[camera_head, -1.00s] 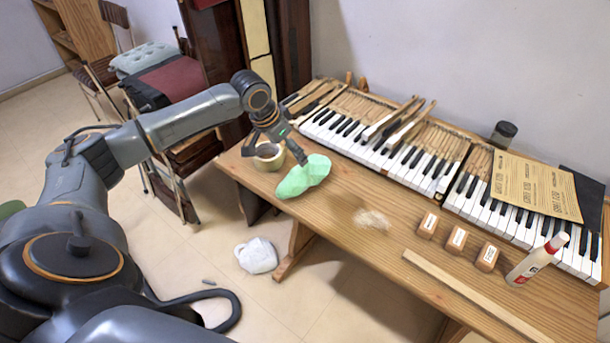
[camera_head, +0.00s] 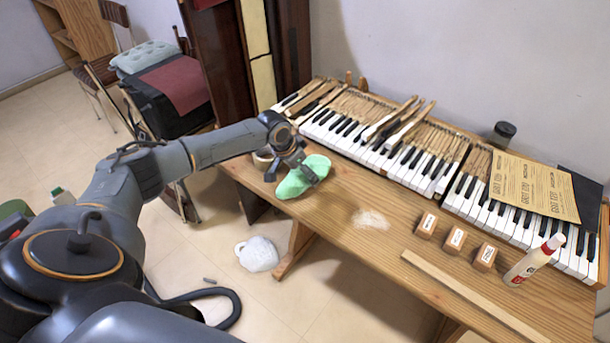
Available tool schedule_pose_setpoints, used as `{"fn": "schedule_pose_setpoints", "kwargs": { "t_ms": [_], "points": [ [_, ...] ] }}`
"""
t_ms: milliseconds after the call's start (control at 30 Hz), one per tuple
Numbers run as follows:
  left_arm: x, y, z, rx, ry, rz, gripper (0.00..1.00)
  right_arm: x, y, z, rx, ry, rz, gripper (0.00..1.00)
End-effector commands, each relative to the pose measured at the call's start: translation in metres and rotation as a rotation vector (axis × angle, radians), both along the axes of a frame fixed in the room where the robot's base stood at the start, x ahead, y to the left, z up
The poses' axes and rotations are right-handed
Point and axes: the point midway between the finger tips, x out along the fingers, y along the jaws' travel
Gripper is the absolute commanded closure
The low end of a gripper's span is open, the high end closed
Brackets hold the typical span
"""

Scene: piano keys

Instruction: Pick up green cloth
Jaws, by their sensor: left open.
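The green cloth (camera_head: 297,184) lies crumpled on the wooden table near its left end. My left gripper (camera_head: 292,175) is open, with its fingers over and around the upper part of the cloth. One fingertip shows in front of the cloth's right side and the other at its left edge. Whether the fingers touch the cloth cannot be told. My right gripper is not in view.
A small bowl (camera_head: 262,160) stands just left of the cloth, partly hidden by my left gripper. The piano keys (camera_head: 345,128) run along the table's back. Wooden blocks (camera_head: 455,240), a glue bottle (camera_head: 536,260) and a wooden strip (camera_head: 470,292) lie to the right.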

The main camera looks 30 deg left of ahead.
Motion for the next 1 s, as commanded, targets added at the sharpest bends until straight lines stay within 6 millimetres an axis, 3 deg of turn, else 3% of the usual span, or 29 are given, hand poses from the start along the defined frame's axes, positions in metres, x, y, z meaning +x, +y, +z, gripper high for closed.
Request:
{"fn": "schedule_pose_setpoints", "kwargs": {
  "t_ms": [100, 333, 767, 1000],
  "points": [
    [0.0, 0.0, 0.0, 0.0, 0.0, 0.0, 0.04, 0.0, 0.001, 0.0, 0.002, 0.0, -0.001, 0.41],
    [0.0, 0.0, 0.0, 0.0, 0.0, 0.0, 0.5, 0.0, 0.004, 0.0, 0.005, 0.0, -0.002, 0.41],
    [0.0, 0.0, 0.003, -0.001, 0.0, 0.0, 0.5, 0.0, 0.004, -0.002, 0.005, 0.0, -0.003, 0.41],
    [0.001, 0.0, 0.031, 0.0, -0.004, -0.001, 0.5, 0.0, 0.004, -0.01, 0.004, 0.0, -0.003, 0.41]
  ]
}}
